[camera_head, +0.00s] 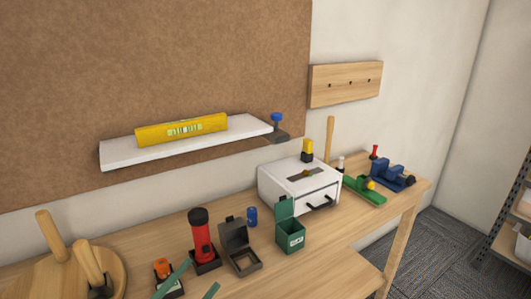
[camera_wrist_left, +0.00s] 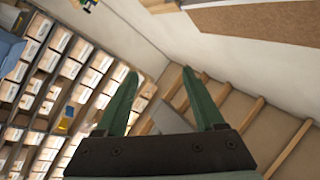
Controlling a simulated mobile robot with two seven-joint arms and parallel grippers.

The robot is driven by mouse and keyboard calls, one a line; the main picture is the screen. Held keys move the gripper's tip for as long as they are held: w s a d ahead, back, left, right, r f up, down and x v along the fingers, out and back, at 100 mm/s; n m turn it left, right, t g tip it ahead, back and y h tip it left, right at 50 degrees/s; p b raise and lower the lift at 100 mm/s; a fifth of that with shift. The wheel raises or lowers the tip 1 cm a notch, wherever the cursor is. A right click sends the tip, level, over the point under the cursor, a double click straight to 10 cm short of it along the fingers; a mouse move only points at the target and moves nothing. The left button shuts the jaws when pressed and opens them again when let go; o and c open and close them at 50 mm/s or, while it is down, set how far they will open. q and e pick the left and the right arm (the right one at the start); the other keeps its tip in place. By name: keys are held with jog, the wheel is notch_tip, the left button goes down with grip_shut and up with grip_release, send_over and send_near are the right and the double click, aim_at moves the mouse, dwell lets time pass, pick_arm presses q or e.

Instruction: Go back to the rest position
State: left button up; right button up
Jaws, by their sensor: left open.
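My left gripper (camera_head: 202,274) shows at the bottom edge of the head view as two green fingers, spread apart with nothing between them. It is over the near part of the wooden workbench (camera_head: 340,262), in front of the red flashlight and the dark open box. In the left wrist view the green fingers of the left gripper (camera_wrist_left: 160,71) are apart and empty. That view looks past them at shelving and a wooden slatted structure, well away from the fingers. My right gripper is in neither view.
The bench holds a red flashlight (camera_head: 202,242), a dark open box (camera_head: 238,252), a green lidded box (camera_head: 290,236), a white drawer box (camera_head: 298,190) and a blue vise (camera_head: 388,175). A yellow level (camera_head: 182,129) lies on a white wall shelf (camera_head: 120,156). The bench's front right is clear.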

pick_arm(q)
jog(key=s+a+f+n+g+y, duration=0.2)
jog(key=a+f+n+y, duration=0.2)
jog(key=f+n+y, duration=0.65)
jog(key=s+f+n+g+p, duration=0.1)
jog(key=s+f+g, duration=0.2)
jog(key=s+f, duration=0.3)
jog(key=s+f+n+g+p, duration=0.1)
jog(key=s+f+g, duration=0.2)
jog(key=s+f, duration=0.4)
notch_tip(320, 180, down, 5)
jog(key=shift+w+n+h, duration=0.1)
jog(key=shift+n+h, duration=0.15)
dwell(0.5)
